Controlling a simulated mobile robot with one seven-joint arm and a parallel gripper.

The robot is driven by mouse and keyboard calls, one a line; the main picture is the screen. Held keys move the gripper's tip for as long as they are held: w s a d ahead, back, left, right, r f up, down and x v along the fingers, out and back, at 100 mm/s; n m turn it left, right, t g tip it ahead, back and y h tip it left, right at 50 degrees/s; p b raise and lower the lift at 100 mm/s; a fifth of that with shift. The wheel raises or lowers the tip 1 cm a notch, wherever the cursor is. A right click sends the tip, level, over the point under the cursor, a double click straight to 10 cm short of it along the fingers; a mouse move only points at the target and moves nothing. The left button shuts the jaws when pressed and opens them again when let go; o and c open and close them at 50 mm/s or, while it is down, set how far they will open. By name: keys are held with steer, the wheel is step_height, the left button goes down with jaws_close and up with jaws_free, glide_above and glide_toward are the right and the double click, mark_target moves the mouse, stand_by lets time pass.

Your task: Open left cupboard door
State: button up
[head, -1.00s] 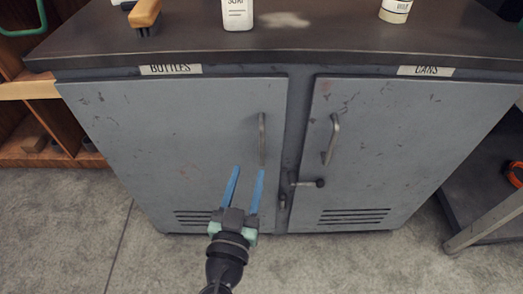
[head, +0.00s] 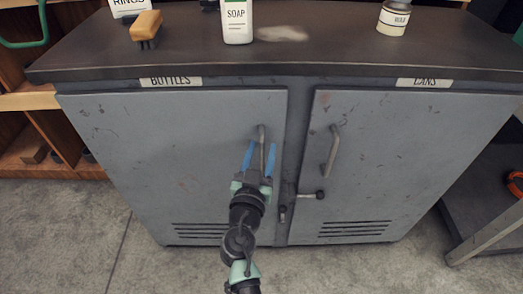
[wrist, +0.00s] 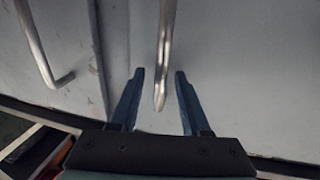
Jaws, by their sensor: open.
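The left cupboard door (head: 160,150), grey and scuffed, hangs shut under the BOTTLES label (head: 171,82). Its upright metal bar handle (head: 262,136) is near its right edge. My gripper (head: 260,146) is open at this handle, with one blue finger on each side of it. In the wrist view, the handle (wrist: 165,60) hangs between the open fingers (wrist: 159,73), with a visible gap on both sides. The handle's lower part is hidden by my gripper in the head view.
The right door (head: 400,160) is shut, with its own handle (head: 332,150), also in the wrist view (wrist: 42,45). A small latch (head: 310,195) sticks out by the gap between the doors. Soap bottle (head: 237,22), brush (head: 146,28) and jar (head: 393,17) stand on top.

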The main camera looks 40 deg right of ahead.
steer(key=shift+w+d, duration=0.1)
jaws_close()
stand_by(1.4)
